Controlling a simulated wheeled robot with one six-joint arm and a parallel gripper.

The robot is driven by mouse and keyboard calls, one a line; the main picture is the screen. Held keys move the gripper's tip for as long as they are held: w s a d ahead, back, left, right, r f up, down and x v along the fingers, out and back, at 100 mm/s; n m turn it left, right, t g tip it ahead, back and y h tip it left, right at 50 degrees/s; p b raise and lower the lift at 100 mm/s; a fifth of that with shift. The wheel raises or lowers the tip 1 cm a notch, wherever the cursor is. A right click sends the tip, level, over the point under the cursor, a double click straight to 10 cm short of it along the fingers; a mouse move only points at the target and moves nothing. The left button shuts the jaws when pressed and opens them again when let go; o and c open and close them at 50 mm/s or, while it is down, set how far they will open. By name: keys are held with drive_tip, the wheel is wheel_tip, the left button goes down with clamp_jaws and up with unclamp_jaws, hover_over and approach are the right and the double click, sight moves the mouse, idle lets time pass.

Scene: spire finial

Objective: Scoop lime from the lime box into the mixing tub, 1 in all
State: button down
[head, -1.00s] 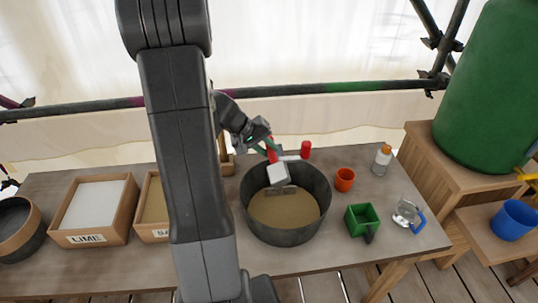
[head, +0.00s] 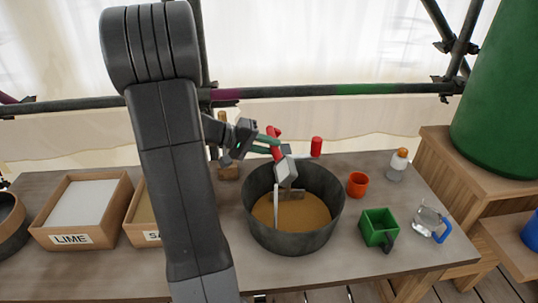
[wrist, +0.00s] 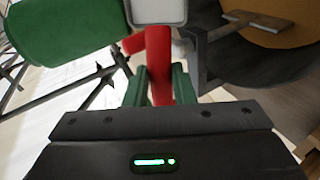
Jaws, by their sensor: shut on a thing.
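My gripper (head: 260,140) is shut on the red handle of a scoop (head: 286,171). In the wrist view the red handle (wrist: 157,62) lies between its green fingers, with the scoop's pale grey head (wrist: 157,10) beyond. The scoop is tilted above the back part of the dark grey mixing tub (head: 290,242); I cannot see whether it holds anything. The tub contains brown material (head: 305,212) and a flat-bladed grey tool (head: 297,194). The lime box (head: 104,233) is wooden, labelled LIME and filled with white lime (head: 85,203), at the left of the table.
A sand-coloured box (head: 140,232) is partly hidden behind my arm. A red cylinder (head: 316,147) is behind the tub.

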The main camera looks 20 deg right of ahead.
drive_tip(key=h+b, duration=0.1)
drive_tip(key=b, duration=0.2)
drive_tip(key=f+g+h+b, duration=0.1)
drive_tip(key=h+b, duration=0.1)
drive_tip(key=b, duration=0.2)
drive_tip(key=shift+w+a+f+m, duration=0.1)
drive_tip(key=shift+a+f+m, duration=0.05)
drive_tip(key=shift+a+m, duration=0.25)
drive_tip(key=shift+r+h, duration=0.2)
drive_tip(key=shift+h, duration=0.2)
idle(0.6)
